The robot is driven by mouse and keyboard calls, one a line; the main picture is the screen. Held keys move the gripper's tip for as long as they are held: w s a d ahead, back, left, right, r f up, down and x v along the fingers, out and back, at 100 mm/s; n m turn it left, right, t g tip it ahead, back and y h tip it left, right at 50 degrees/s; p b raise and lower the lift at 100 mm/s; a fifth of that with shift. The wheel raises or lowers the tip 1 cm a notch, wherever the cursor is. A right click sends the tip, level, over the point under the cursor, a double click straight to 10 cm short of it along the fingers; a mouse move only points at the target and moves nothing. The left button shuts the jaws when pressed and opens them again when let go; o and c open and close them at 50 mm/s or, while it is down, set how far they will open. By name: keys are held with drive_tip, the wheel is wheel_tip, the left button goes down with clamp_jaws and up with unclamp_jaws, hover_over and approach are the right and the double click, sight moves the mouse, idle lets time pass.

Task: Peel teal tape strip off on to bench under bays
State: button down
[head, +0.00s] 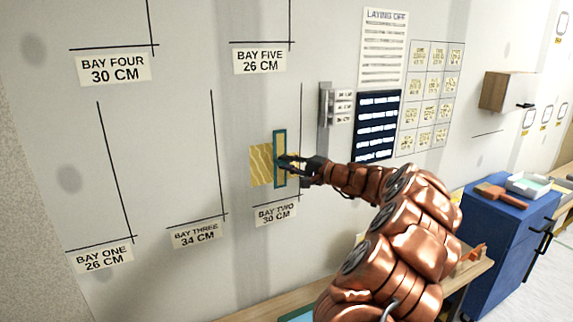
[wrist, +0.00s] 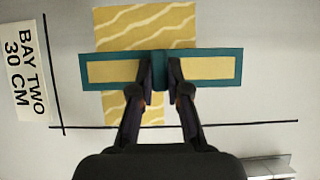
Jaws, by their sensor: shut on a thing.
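The teal tape strip (head: 276,162) stands upright on the wall at bay two, over the right part of a yellow patterned wallpaper piece (head: 260,165). In the wrist view the strip (wrist: 237,70) looks like a teal frame with yellow inside and a teal bar across its middle. My gripper (head: 286,162) is shut on that middle bar, and its two fingers (wrist: 161,75) show on either side of it. I cannot tell whether the strip touches the wallpaper. A wooden bench (head: 252,308) shows partly below the bays, much of it hidden by my arm.
The bay two label (head: 276,214) is just below the wallpaper. A grey holder (head: 325,118) and a dark blue board (head: 377,125) are on the wall to the right. A blue cabinet (head: 495,250) with a brush and tray on top stands farther right.

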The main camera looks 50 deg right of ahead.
drive_tip(key=shift+s+a+b, duration=0.35)
drive_tip(key=shift+s+b, duration=0.15)
drive_tip(key=shift+s, duration=0.4)
drive_tip(key=s+a+b, duration=0.2)
drive_tip(key=s+b, duration=0.1)
drive_tip(key=s, duration=0.3)
drive_tip(key=shift+s+a, duration=0.15)
drive_tip(key=shift+s, duration=0.15)
idle(0.6)
idle(0.8)
